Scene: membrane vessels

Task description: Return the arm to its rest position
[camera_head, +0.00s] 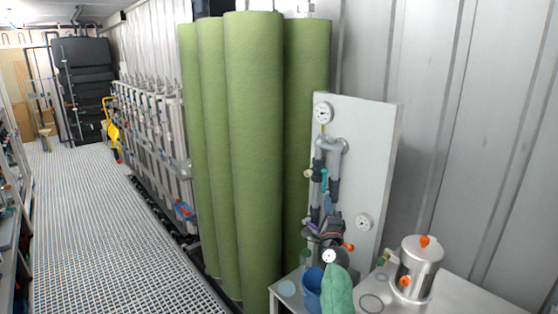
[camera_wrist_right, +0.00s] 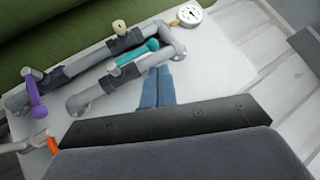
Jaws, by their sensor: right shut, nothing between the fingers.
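In the right wrist view, my right gripper (camera_wrist_right: 158,87) shows as two blue fingers side by side, shut with nothing between them. It is in front of the white panel (camera_wrist_right: 215,62), beside the grey pipes (camera_wrist_right: 120,82). A teal valve handle (camera_wrist_right: 137,57) is just beyond the fingertips, a purple handle (camera_wrist_right: 36,98) is to the left and an orange one (camera_wrist_right: 53,146) is at the lower left. Whether the fingers touch the panel, I cannot tell. In the head view, I cannot clearly pick out this gripper among the dark parts before the panel. My left gripper is not in view.
Tall green membrane vessels (camera_head: 253,150) stand left of the panel (camera_head: 370,150). Below it, a bench (camera_head: 460,295) holds a blue cup (camera_head: 312,290), a green cloth-like item (camera_head: 338,292) and a metal canister (camera_head: 418,268). A grated walkway (camera_head: 85,220) runs clear at the left.

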